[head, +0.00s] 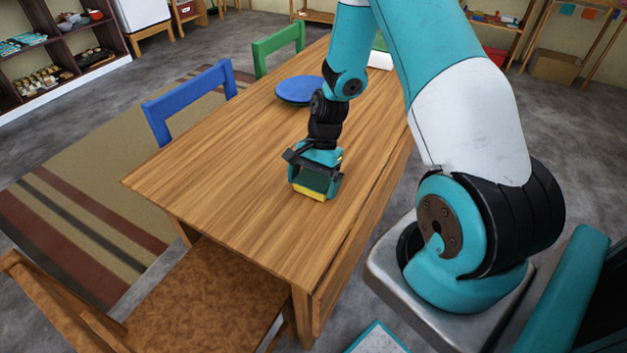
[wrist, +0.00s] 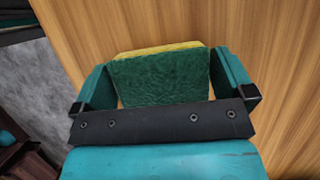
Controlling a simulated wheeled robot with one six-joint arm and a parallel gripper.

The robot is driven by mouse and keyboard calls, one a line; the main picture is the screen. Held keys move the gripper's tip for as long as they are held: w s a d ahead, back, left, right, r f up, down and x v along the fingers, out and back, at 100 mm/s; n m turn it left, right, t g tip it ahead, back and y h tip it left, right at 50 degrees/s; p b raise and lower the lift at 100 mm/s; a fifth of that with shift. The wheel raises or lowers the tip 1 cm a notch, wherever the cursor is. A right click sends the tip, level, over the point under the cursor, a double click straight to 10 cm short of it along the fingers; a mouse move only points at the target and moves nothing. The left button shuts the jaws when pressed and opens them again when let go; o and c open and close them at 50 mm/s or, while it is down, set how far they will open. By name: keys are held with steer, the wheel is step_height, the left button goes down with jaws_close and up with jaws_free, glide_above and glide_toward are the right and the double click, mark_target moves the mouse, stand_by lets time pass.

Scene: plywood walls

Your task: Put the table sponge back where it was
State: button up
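The sponge (wrist: 158,78) is a block with a dark green face and a yellow layer along its far edge. In the head view the sponge's yellow part (head: 308,193) shows low at my gripper, at or just above the wooden table (head: 225,170). My gripper (head: 315,183) points down over the near half of the table. In the wrist view the fingers of my gripper (wrist: 163,80) stand on both sides of the sponge, very close to it. Whether both fingers press on it, I cannot tell. The sponge's underside is hidden.
A round blue plate-like thing (head: 299,90) lies farther back on the table. A blue chair (head: 190,98) and a green chair (head: 279,46) stand at its left side, a brown chair (head: 195,300) at the near end. The left part of the tabletop is clear.

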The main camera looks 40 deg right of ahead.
steer(key=v, duration=1.2)
steer(key=s+a+r+n+t, duration=0.1)
steer(key=s+a+r+n, duration=0.2)
steer(key=a+r+n, duration=0.4)
steer(key=s+a+r+n, duration=0.3)
steer(key=a+r+n, duration=0.15)
steer(key=a, duration=0.55)
steer(key=s+a+r+n, duration=0.5)
steer(key=s+a+n, duration=0.3)
steer(key=s, duration=0.4)
steer(key=shift+r+n+t, duration=0.25)
steer(key=shift+n+t, duration=0.05)
steer(key=shift+n, duration=0.55)
step_height(320, 180, up, 3)
steer(key=p, duration=0.3)
steer(key=shift+w+f, duration=0.1)
